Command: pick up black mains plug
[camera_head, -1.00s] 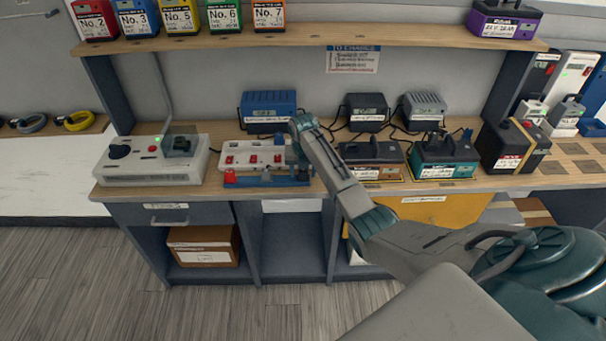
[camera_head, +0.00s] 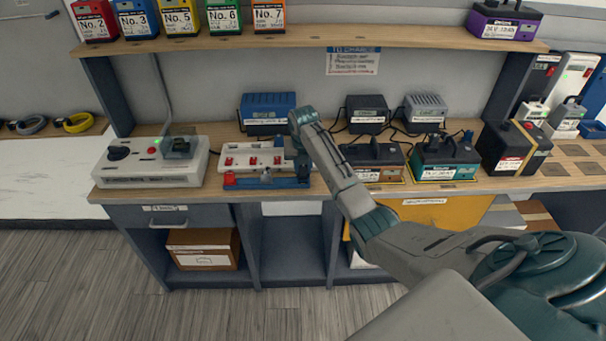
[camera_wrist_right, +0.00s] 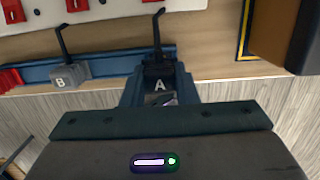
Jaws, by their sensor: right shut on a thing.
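A black plug (camera_wrist_right: 158,68) marked A sits at the right end of a blue rack (camera_wrist_right: 112,68) in the right wrist view. Its black lead rises from it. My right gripper (camera_wrist_right: 160,98) is shut on this plug; the fingertips are largely hidden. A grey plug (camera_wrist_right: 70,73) marked B sits beside it in the rack, and a red plug (camera_wrist_right: 10,78) is farther left. In the head view my right gripper (camera_head: 300,168) is at the right end of the blue rack (camera_head: 250,183), and the black plug is hidden there. My left gripper is not in view.
A white socket strip (camera_head: 252,157) with red switches lies behind the rack. A white tester (camera_head: 150,175) stands left on the bench. Chargers (camera_head: 372,160) stand close to the right, under a shelf (camera_head: 310,38) holding numbered boxes.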

